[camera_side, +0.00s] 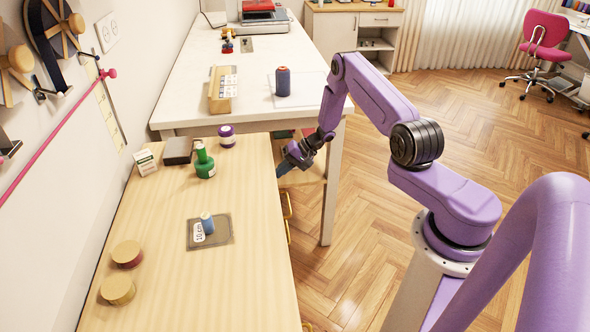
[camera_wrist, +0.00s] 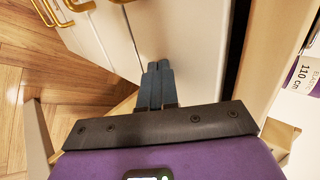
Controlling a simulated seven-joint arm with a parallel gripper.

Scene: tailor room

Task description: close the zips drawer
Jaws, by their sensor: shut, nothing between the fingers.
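My gripper (camera_side: 283,168) is at the right edge of the wooden-topped unit, near its far corner and below the level of the top. In the wrist view its two dark fingers (camera_wrist: 158,68) are together and empty, with their tips in front of or against a pale drawer front (camera_wrist: 190,45). I cannot tell whether they touch it. A dark gap (camera_wrist: 237,35) runs between this front and the unit's top edge. No zips label is readable, so I cannot tell which drawer is the zips drawer. In the side view the drawer fronts are mostly hidden.
Gold handles (camera_wrist: 75,6) show on neighbouring fronts; one handle (camera_side: 287,205) also shows in the side view. A white table (camera_side: 300,110) with a leg (camera_side: 332,195) stands close behind my gripper.

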